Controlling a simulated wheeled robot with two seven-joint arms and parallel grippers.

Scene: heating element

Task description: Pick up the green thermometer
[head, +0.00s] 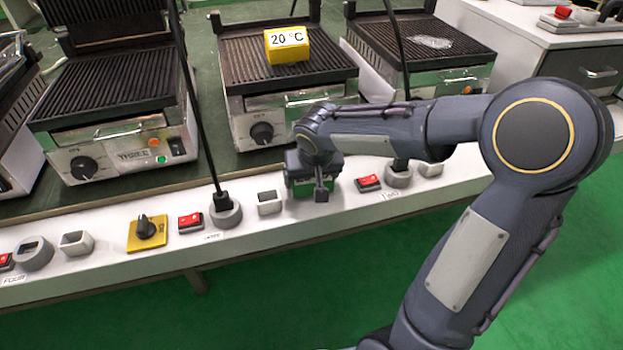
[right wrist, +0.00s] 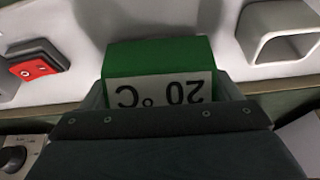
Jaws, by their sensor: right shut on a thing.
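The green thermometer is a block with a white label reading "20 °C". In the right wrist view the green thermometer (right wrist: 158,56) sits between the fingers of my right gripper (right wrist: 160,95), its label upside down. In the head view my right gripper (head: 308,185) is low over the white front ledge, shut on the thermometer. The gripper and wrist hide most of the thermometer there. I cannot tell whether it touches the ledge. My left gripper is not in view.
A yellow block (head: 287,45) reading "20 °C" lies on the middle grill. The ledge (head: 110,262) holds red switches (head: 190,220), a yellow knob plate (head: 147,232), a plugged round socket (head: 226,214) and a square holder (head: 270,203). Cables rise from plugs on both sides of my gripper.

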